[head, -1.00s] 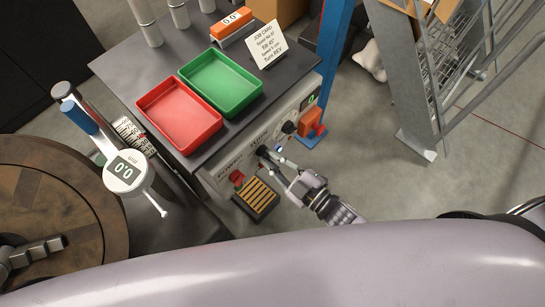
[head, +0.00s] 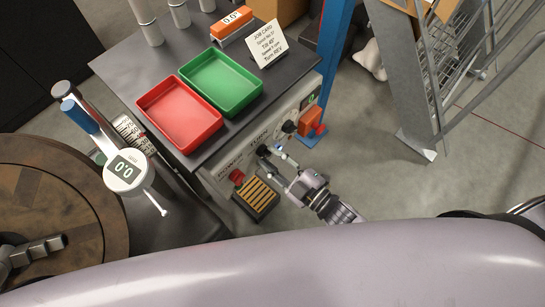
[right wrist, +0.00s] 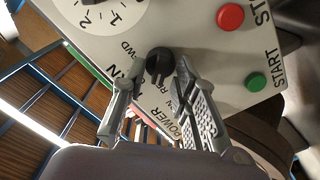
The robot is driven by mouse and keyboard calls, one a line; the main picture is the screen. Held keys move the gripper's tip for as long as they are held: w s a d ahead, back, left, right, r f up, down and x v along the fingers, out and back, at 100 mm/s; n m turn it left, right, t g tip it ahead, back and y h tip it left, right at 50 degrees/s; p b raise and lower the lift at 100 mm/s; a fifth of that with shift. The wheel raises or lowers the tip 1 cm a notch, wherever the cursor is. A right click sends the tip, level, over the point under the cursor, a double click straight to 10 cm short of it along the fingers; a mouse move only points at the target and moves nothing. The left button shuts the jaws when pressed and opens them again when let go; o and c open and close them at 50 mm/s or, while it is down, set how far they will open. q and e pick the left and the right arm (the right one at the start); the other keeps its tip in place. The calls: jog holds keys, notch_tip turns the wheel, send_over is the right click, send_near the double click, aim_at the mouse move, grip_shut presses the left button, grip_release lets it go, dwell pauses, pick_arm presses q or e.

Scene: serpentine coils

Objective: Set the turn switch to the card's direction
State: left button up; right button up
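The job card (head: 269,45) stands at the back right of the bench and its last line reads "Turn REV". The turn switch is a black knob (right wrist: 160,62) on the pale control panel, between the FWD and REV labels in the right wrist view. It also shows as a small dark knob in the head view (head: 262,150). My right gripper (right wrist: 152,76) has one finger on each side of the knob. A gap shows at the left finger; whether the right finger touches is unclear. The knob's pointer direction cannot be read.
The panel also carries a red stop button (right wrist: 230,17), a green start button (right wrist: 257,82) and a numbered dial (right wrist: 112,12). Red (head: 180,114) and green (head: 221,82) trays lie on the bench above. A blue post (head: 334,50) stands right of the panel.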

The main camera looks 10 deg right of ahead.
dwell(0.3)
jog(key=v, duration=1.2)
jog(key=s+d+f+m+g+h, duration=0.15)
jog(key=d+f+m+h, duration=0.25)
jog(key=f, duration=0.8)
jog(key=d+f+m+g+h, duration=0.3)
jog(key=d+f+h, duration=0.15)
jog(key=f, duration=0.65)
jog(key=s+f+m+g, duration=0.2)
jog(key=s+f+g, duration=0.1)
jog(key=s+f, duration=0.3)
jog(key=s+d+f+m+g+h, duration=0.1)
jog(key=s+f+m+g, duration=0.1)
jog(key=s+f, duration=0.4)
jog(key=s+d+f+m+g+h, duration=0.1)
jog(key=s+f+m+g, duration=0.1)
jog(key=s+f, duration=0.4)
jog(key=shift+s+g+h, duration=0.25)
jog(key=shift+s+g, duration=0.6)
jog(key=shift+s, duration=0.05)
